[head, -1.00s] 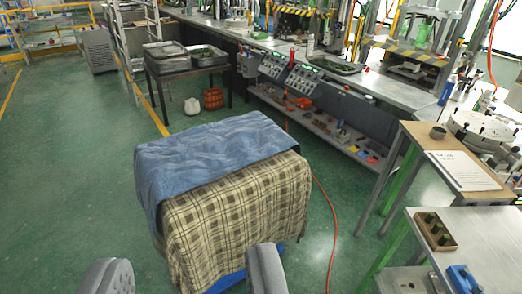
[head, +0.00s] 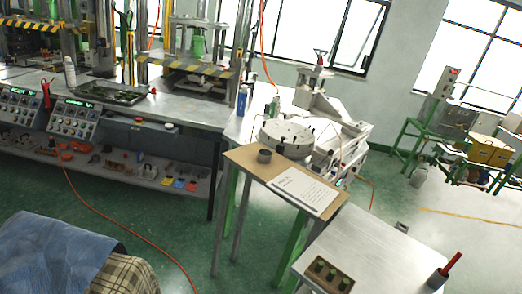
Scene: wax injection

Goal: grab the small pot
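A small dark grey pot (head: 264,155) stands upright on a narrow wooden-topped stand (head: 243,160) right of the picture's middle. It is near the stand's back left part, beside a printed white sheet (head: 298,190). Nothing covers it. My gripper is not in view now, so its fingers and their state are hidden.
A round metal machine plate (head: 286,137) sits just behind the stand. A blue cloth (head: 55,255) covers something at lower left. Green floor between is free, crossed by an orange hose.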

